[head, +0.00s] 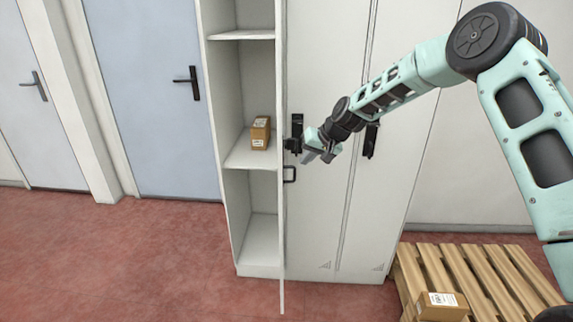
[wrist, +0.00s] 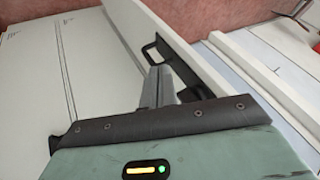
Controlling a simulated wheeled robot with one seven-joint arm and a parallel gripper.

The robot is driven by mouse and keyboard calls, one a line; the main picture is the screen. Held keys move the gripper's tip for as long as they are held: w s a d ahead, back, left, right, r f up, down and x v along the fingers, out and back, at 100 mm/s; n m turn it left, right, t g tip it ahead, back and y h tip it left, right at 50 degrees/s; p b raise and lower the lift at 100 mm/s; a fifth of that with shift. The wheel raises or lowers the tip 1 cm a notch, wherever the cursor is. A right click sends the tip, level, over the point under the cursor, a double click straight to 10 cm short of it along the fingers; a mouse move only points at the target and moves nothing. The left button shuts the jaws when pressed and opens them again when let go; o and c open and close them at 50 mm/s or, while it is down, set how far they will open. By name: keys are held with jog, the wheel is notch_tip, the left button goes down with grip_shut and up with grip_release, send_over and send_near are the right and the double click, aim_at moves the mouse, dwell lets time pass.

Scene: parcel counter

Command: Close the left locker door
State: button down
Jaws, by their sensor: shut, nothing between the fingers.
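The left locker door (head: 282,225) stands open, seen almost edge-on and pointing toward me. Its black handle (head: 290,174) is on the door's right-hand, outer face. In the wrist view the door (wrist: 205,62) runs diagonally, with the handle (wrist: 157,52) just beyond my fingertips. My gripper (head: 309,155) is shut and empty, to the right of the door, on the handle side and near handle height. In the wrist view the fingers (wrist: 160,75) are together close to the handle and door face. I cannot tell whether they touch.
The open locker compartment (head: 256,195) holds a small brown box (head: 261,133) on its middle shelf. Closed white locker doors (head: 323,215) are to the right. A wooden pallet (head: 410,282) carrying a carton (head: 441,306) stands at lower right. Red floor (head: 150,255) is clear at left.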

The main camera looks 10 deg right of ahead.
jog(key=p+x, duration=0.3)
jog(key=x, duration=0.7)
jog(key=shift+w, duration=0.15)
